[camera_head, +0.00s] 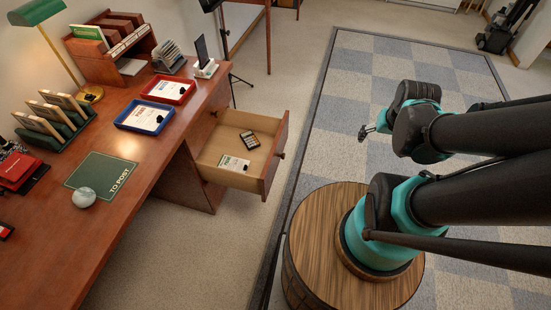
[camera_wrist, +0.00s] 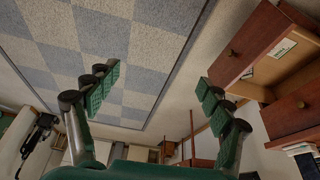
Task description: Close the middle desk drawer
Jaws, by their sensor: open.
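The open desk drawer (camera_head: 277,157) sticks out of the wooden desk (camera_head: 120,215) toward the right, with a small round knob on its front. A calculator (camera_head: 249,138) and a paper card (camera_head: 234,163) lie inside it. In the wrist view, a drawer front with a knob (camera_wrist: 250,38) shows at the upper right, apart from my fingers. My gripper (camera_head: 368,130) is to the right of the drawer in the head view, over the checkered rug, and touches nothing. In the wrist view its two green-padded fingers (camera_wrist: 160,84) are wide apart and empty.
A red tray (camera_head: 169,90), blue tray (camera_head: 146,117), green mat (camera_head: 103,181), glass ball (camera_head: 84,197) and green lamp (camera_head: 37,11) stand on the desk. A checkered rug (camera_head: 360,75) covers the floor to the right. Bare carpet lies around the drawer.

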